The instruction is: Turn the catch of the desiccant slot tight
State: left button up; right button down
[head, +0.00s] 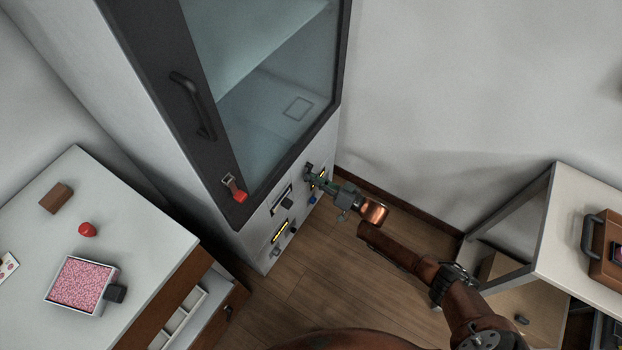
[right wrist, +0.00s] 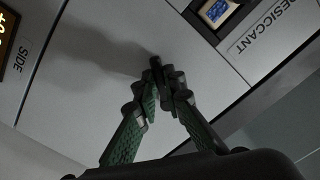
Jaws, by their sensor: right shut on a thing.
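The desiccant slot (right wrist: 218,12) shows at the top of the right wrist view, a dark frame with a blue and tan window, beside a DESICCANT label (right wrist: 268,27). Below it on the pale panel is a small dark catch (right wrist: 156,62). My right gripper (right wrist: 165,80) is shut on this catch, its green-padded fingers meeting at it. The fingers hide most of the catch, so its angle cannot be told. In the head view the right gripper (head: 314,183) is at the cabinet's lower front and covers part of the slot. My left gripper is not in view.
The cabinet (head: 160,120) has a glass door with a dark handle (head: 192,105) and a red latch (head: 235,188). Other slots and knobs lie left of my gripper. A white table (head: 60,215) stands left, a shelf (head: 575,240) right. Wooden floor is clear between.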

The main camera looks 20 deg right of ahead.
jog(key=shift+s+a+f, duration=0.15)
jog(key=shift+f, duration=0.05)
dwell(0.3)
jog(key=c, duration=2.3)
grip_release()
jog(key=shift+o, duration=1.4)
jog(key=shift+r, duration=0.15)
jog(key=v, duration=1.2)
